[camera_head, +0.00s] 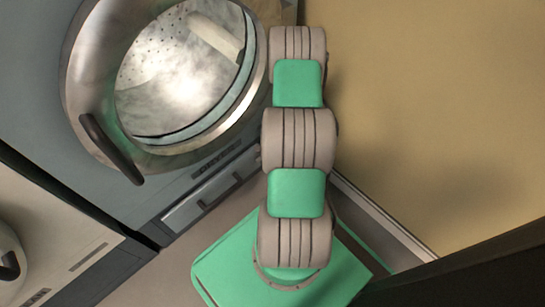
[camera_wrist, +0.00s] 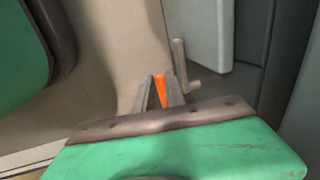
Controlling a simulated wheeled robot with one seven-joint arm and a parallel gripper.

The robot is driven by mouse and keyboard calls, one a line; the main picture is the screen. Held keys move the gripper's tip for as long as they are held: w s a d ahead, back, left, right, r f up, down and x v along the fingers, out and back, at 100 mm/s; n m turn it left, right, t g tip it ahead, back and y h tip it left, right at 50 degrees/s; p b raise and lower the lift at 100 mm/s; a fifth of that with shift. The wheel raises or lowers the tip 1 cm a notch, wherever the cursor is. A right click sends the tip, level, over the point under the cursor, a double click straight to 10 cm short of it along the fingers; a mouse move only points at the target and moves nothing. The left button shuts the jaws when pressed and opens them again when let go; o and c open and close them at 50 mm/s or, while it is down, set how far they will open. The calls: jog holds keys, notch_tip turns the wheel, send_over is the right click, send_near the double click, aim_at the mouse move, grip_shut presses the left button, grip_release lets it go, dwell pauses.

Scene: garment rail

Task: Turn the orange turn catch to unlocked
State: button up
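The orange turn catch (camera_wrist: 160,90) shows in the wrist view as a narrow orange strip between my two grey fingertips. My gripper (camera_wrist: 159,80) has a finger on each side of it, and the orange fills the gap between the tips, so the fingers look closed on it. The fingers hide most of the catch, and its turn angle cannot be read. In the head view my arm covers this area; neither the catch nor my gripper shows there.
A grey bent lever (camera_wrist: 180,62) stands just right of my fingers, near a pale grey-blue panel (camera_wrist: 205,35). In the head view a front-loading machine (camera_head: 210,165) has a round glass door (camera_head: 85,60) with a dark handle (camera_head: 110,150).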

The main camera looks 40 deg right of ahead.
grip_shut()
dwell(1.0)
jog(key=shift+s+d, duration=0.1)
